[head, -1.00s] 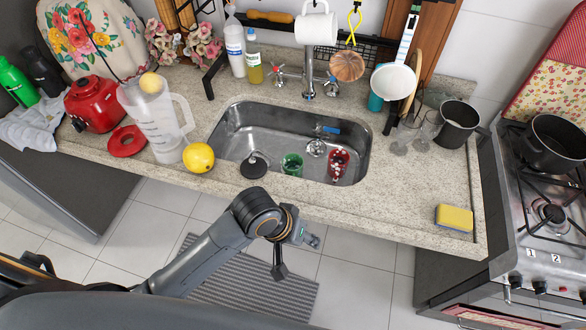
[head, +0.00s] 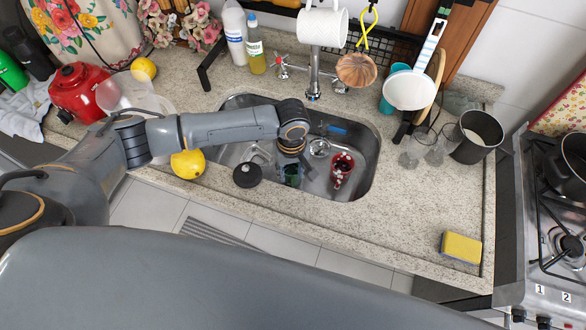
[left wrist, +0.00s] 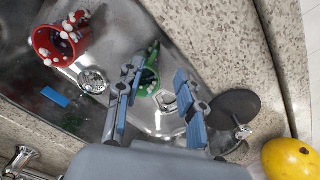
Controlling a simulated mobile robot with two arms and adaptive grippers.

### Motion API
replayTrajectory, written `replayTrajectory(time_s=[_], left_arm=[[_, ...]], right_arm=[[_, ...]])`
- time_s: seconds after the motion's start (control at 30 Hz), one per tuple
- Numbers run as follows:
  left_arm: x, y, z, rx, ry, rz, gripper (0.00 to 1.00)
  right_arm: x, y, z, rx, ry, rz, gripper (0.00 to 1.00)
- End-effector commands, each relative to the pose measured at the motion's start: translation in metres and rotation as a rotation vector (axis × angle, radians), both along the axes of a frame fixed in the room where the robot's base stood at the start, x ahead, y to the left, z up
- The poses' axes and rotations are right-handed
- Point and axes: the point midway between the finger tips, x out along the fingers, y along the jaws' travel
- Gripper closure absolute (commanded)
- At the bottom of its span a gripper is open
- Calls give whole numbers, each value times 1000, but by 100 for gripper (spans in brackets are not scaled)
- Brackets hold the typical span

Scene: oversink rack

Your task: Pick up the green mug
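The green mug (head: 291,176) stands in the steel sink, partly hidden by my left gripper in the head view. In the left wrist view the green mug (left wrist: 148,82) shows between the two blue-padded fingers, nearer the left one. My left gripper (head: 298,164) reaches down into the sink over the mug. It also shows in the left wrist view (left wrist: 157,98), with its fingers spread apart. I cannot tell whether a finger touches the mug. My right gripper is not in view.
A red cup with white dots (head: 342,169) stands right of the mug in the sink. A black round lid (head: 247,175) lies to its left. The faucet (head: 314,75) rises behind. A yellow fruit (head: 188,164) and a clear pitcher are left. The right counter's front is mostly clear, with a sponge (head: 461,248).

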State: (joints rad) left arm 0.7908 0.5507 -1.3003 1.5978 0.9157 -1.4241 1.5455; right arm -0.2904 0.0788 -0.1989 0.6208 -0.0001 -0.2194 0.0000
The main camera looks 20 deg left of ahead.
Motion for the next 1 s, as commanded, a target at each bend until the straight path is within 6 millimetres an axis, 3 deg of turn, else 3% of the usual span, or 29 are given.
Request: replayTrajectory(time_s=[0.1,0.17,0.27,0.47,0.7,0.83,1.0], left_arm=[[0,0,-23,2,1,-1,62],[0,0,-32,1,1,-1,62],[-1,1,-45,2,0,-1,62],[-2,1,-59,4,5,-3,62],[2,-1,-89,3,2,-2,62],[2,-1,-99,1,1,-3,62],[3,-1,-100,-1,-2,-3,62]], right_arm=[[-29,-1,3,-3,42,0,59],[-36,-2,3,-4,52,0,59],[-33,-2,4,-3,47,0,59],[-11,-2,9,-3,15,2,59],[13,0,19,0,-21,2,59],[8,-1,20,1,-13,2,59],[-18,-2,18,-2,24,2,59]])
